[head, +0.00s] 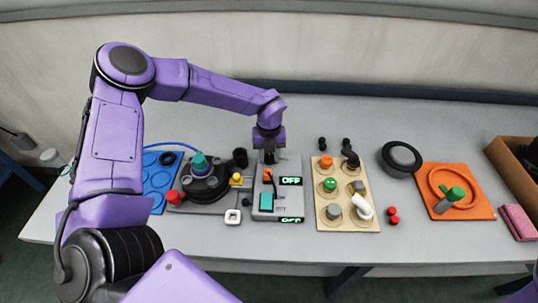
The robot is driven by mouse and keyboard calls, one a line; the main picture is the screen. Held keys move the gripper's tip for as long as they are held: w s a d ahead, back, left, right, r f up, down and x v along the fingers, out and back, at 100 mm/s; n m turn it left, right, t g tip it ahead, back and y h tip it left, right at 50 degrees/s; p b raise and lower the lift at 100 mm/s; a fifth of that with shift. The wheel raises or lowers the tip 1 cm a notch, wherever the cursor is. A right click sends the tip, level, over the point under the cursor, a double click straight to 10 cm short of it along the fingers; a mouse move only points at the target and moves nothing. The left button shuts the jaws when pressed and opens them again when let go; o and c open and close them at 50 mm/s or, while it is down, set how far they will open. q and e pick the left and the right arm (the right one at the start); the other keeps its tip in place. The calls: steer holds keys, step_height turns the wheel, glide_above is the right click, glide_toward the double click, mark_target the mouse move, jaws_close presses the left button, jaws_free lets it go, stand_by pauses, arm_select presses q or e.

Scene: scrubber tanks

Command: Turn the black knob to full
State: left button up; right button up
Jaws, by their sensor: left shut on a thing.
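A grey control box (278,207) stands mid-table with a teal switch (266,201), an orange part (267,175) and two displays reading OFF, one on top (291,181) and one on the front (291,220). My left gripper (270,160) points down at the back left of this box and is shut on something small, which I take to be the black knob. The gripper covers it, so its shape and turn position cannot be seen. My right gripper is not in view.
Left of the box are a round black device (205,190) with a teal knob and a blue mat (160,178). Right are a tan board (345,215) with several knobs, a black disc (401,158), an orange tray (480,209) and a pink sponge (519,222).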

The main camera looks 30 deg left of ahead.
mark_target(270, 156)
arm_select(q)
steer(key=m, duration=0.5)
steer(key=shift+a, duration=0.1)
steer(key=m, duration=0.5)
steer(key=shift+p, duration=0.35)
steer(key=shift+m, duration=0.3)
steer(key=o, duration=1)
steer(key=shift+o, duration=0.2)
steer(key=shift+w+f, duration=0.15)
steer(key=shift+w, duration=0.05)
step_height(270, 156, up, 11)
steer(key=b, duration=0.2)
steer(key=shift+f, duration=0.2)
